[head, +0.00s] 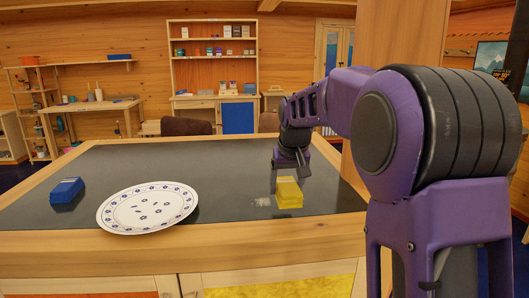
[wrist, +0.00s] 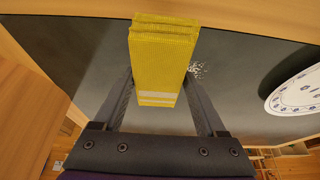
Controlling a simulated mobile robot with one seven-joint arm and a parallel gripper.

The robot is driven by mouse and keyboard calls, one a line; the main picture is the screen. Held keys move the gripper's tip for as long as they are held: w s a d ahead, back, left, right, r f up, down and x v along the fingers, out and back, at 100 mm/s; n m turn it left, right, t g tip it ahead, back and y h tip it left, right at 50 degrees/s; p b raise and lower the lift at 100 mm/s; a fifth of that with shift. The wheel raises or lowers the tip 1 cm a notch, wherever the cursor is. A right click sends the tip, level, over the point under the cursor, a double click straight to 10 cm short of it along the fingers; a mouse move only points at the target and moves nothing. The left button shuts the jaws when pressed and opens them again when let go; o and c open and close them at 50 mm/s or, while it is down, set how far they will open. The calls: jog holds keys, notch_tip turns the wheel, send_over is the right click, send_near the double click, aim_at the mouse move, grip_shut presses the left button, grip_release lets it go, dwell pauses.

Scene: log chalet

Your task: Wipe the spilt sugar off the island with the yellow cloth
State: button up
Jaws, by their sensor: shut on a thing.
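The folded yellow cloth (head: 288,193) is on or just over the dark top of the island (head: 130,158), right of its middle. My gripper (head: 288,172) is above it with the fingers pointing down, shut on the cloth. In the wrist view the cloth (wrist: 163,62) sits between the two fingers. The spilt sugar (head: 262,202) is a small white patch just left of the cloth; it also shows as white specks beside the cloth in the wrist view (wrist: 196,69). I cannot tell whether the cloth touches the sugar.
A white plate with blue marks (head: 148,207) lies on the island left of the sugar. A blue folded block-like thing (head: 67,190) is at the far left. A wooden post (head: 402,40) rises behind my arm. The back middle of the island top is clear.

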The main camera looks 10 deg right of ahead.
aim_at(285, 181)
jog(key=shift+r+p, duration=1.15)
jog(key=shift+r, duration=0.6)
